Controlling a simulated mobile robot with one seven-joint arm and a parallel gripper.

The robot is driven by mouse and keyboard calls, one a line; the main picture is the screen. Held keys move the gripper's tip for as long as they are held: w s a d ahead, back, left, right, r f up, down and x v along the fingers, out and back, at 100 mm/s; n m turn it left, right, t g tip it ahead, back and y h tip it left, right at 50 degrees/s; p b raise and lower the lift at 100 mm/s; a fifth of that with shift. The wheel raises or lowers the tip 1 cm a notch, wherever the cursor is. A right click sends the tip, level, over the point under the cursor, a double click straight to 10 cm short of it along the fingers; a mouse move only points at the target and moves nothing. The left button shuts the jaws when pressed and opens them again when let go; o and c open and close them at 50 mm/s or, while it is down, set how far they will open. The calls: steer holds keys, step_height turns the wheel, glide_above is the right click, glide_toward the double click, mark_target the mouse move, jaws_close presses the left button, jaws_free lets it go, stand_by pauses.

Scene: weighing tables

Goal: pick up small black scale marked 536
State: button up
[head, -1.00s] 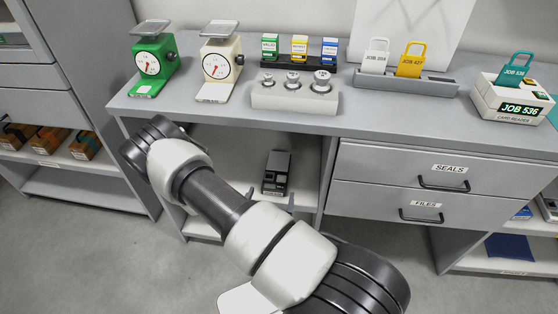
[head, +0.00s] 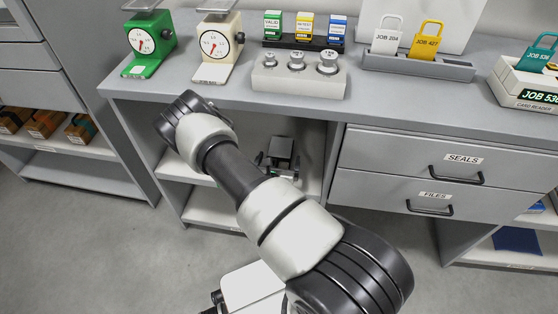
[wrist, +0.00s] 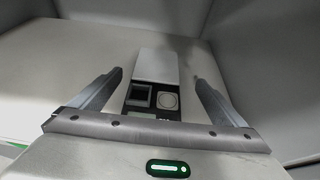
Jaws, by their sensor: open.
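The small black scale (head: 281,147) sits on the shelf of the open compartment under the counter. In the wrist view the scale (wrist: 152,108) shows a pale flat plate, a dark square and a round pale disc on a black body. Its number cannot be read. My gripper (wrist: 158,75) is open, with one finger on each side of the scale and a visible gap on both sides. In the head view my gripper (head: 278,160) is at the scale, partly hidden by my arm.
Compartment walls stand close on both sides. Above, the counter holds a green scale (head: 147,42), a cream scale (head: 217,45), a weight block (head: 298,78) and a card reader (head: 530,88). Drawers marked SEALS (head: 455,163) and FILES (head: 428,200) are right of the compartment.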

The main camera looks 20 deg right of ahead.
mark_target(279, 154)
steer(key=x, duration=0.1)
steer(key=b+x, duration=0.1)
steer(key=x, duration=0.1)
steer(key=b+x, duration=0.1)
steer(key=x, duration=0.1)
steer(key=shift+a+f, duration=0.3)
steer(key=shift+f, duration=0.05)
steer(key=shift+w+d, duration=0.15)
steer(key=shift+w, duration=0.15)
steer(key=c, duration=1.4)
